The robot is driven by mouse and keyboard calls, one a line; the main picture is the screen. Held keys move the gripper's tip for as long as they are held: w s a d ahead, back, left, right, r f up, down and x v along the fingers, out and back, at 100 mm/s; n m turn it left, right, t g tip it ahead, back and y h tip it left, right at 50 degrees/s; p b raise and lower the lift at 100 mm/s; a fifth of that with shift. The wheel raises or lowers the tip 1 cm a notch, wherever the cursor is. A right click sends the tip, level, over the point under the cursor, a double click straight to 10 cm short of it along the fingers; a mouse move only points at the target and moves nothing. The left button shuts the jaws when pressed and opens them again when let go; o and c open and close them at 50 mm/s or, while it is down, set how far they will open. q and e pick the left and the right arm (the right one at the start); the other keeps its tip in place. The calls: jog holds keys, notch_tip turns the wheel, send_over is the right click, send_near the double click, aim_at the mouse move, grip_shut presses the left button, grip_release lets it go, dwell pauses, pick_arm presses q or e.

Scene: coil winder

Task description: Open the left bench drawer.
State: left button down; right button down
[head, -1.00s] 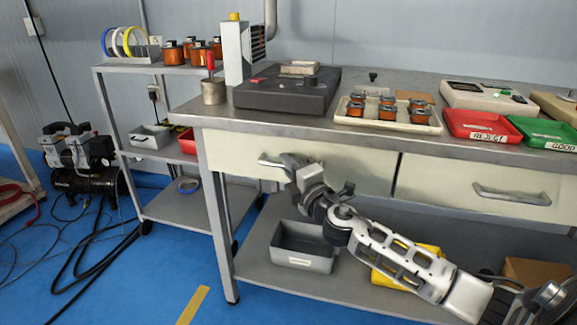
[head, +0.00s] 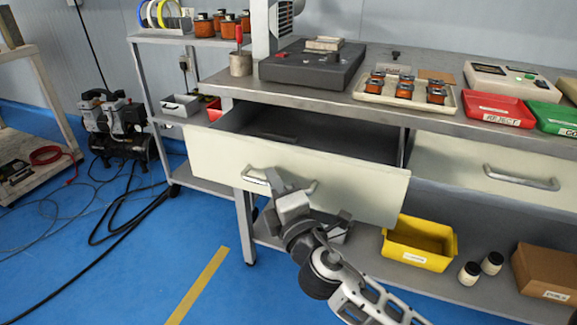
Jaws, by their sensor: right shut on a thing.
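The left bench drawer (head: 355,190) is pulled out from under the bench top, and its dark inside shows behind the cream front. A dark flat item (head: 278,137) shows inside it, too dim to name. The drawer's handle (head: 252,177) is a grey bar on the front. My right gripper (head: 277,182) is shut on the handle, and it hides the middle of the bar. My left gripper is not in view.
The right drawer, with its handle (head: 522,178), is shut. A yellow bin (head: 420,243), two small jars and a cardboard box (head: 545,272) are on the lower shelf. A red tray (head: 499,110) and a parts tray (head: 405,99) stand on the bench top. Blue floor in front is clear.

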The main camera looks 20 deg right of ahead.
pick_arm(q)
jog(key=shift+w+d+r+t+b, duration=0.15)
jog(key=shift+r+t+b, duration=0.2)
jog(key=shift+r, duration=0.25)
pick_arm(e)
jog(key=s+a, duration=0.6)
jog(key=shift+s+a, duration=0.3)
jog(key=shift+a, duration=0.05)
jog(key=c, duration=1.8)
grip_release()
jog(key=shift+o, duration=0.2)
